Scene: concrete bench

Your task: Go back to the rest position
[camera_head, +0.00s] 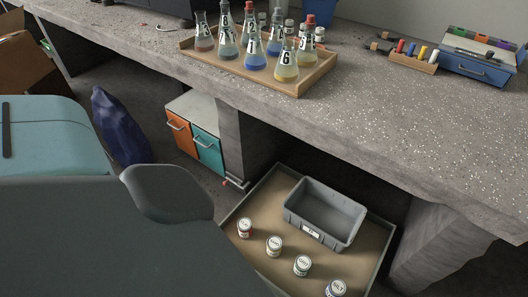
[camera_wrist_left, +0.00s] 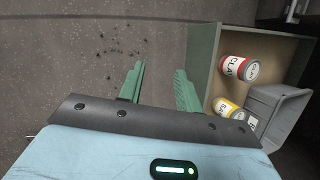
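My left gripper (camera_wrist_left: 159,70) shows in the left wrist view with its two green fingers apart and nothing between them. It is over bare grey floor, beside the shallow brown-floored tray. The head view does not show its fingers; a large dark grey part and a pale blue part, likely mine, cover the lower left there. My right gripper is in neither view.
The shallow tray (camera_head: 254,217) holds a grey bin (camera_head: 343,210) and several labelled cans (camera_head: 302,266), including a red-banded can (camera_wrist_left: 240,69). The concrete bench (camera_head: 360,110) carries a wooden tray (camera_head: 300,89) of flasks and a blue toolbox (camera_head: 474,70). A dark blue sack (camera_head: 119,128) stands at left.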

